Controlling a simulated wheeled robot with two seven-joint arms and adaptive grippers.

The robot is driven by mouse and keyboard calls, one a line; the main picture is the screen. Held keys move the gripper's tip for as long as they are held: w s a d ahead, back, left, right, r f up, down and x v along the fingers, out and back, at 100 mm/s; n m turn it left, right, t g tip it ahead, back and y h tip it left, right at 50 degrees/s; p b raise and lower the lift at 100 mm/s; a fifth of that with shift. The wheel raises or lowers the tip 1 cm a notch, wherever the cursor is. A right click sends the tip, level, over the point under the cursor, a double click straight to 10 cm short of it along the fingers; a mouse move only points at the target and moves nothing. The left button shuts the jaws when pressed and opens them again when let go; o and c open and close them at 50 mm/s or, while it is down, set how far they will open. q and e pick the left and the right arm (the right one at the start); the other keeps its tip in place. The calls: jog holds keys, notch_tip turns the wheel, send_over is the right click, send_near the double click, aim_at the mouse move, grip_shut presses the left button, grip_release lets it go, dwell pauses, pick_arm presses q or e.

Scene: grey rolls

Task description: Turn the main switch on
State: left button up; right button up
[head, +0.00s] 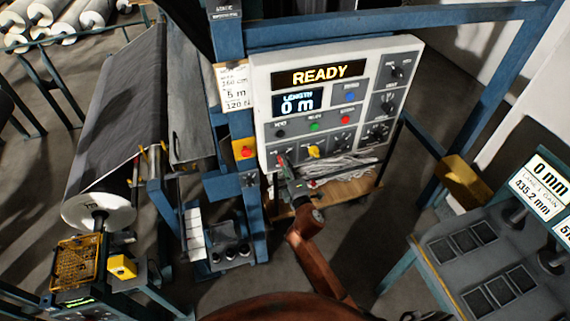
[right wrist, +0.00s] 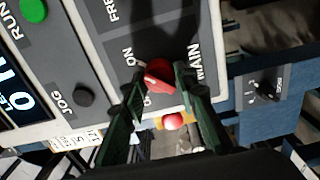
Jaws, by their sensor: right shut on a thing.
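The main switch (right wrist: 158,75) is a red rotary knob at the panel's lower left corner, beside the printed words MAIN and ON in the right wrist view. In the head view the switch (head: 282,158) is partly hidden by my gripper. My right gripper (head: 285,172) reaches up to it from below. In the right wrist view its two dark green fingers (right wrist: 158,88) are on either side of the red knob, shut on it. The knob's exact angle is hard to read. The control panel (head: 345,48) shows READY and a length of 0 m. My left gripper is not in view.
A red button on a yellow box (head: 245,152) sits on the blue post just left of the switch. A yellow knob (head: 314,151) is to its right on the panel. A grey fabric roll stands left; a bench (head: 480,260) stands right.

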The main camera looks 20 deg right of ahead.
jog(key=o, duration=1.2)
jog(key=shift+c, duration=0.2)
jog(key=shift+s, duration=0.1)
jog(key=s, duration=1.2)
jog(key=shift+d, duration=0.25)
jog(key=shift+w, duration=0.1)
